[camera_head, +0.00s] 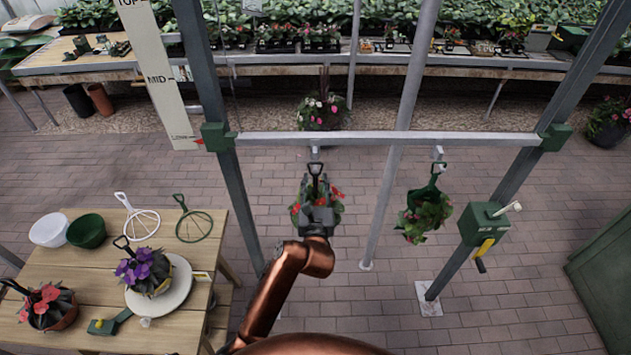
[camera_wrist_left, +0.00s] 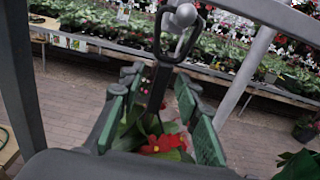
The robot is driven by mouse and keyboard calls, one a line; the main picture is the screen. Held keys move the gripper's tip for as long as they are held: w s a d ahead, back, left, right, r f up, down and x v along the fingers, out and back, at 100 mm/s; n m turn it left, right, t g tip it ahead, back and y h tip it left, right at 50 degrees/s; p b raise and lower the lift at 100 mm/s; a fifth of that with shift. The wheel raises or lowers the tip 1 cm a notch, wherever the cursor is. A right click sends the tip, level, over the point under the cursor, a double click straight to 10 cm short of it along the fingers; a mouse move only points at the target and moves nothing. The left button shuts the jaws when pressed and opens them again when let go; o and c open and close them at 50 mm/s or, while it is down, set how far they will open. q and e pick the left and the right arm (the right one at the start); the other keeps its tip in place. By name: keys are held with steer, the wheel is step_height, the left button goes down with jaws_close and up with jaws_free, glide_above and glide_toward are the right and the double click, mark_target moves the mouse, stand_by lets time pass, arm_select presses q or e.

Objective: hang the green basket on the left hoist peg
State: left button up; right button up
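A basket with red flowers (camera_head: 336,192) and a dark hanger (camera_head: 315,168) is at the left peg (camera_head: 315,152) under the hoist bar. In the left wrist view the hanger's loop (camera_wrist_left: 160,42) appears to be around the peg's round grey end (camera_wrist_left: 182,16). The pot is mostly hidden, so its colour is unclear. My left gripper (camera_head: 318,212) is in front of this basket. Its green finger pads (camera_wrist_left: 156,98) stand apart on either side of the hanger stem, with gaps visible. Another basket (camera_head: 425,215), with a green hanger, hangs from the right peg (camera_head: 438,153). My right gripper is not in view.
Posts flank the hoist bar (camera_head: 390,138); a green winch (camera_head: 485,224) is on the right post. The wooden table (camera_head: 60,270) at left holds a green bowl (camera_head: 86,231), a white bowl (camera_head: 49,230), two ring hangers and potted flowers. Plant benches line the back.

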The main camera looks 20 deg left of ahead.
arm_select(q)
steer(key=v, duration=1.2)
steer(key=shift+r, duration=0.25)
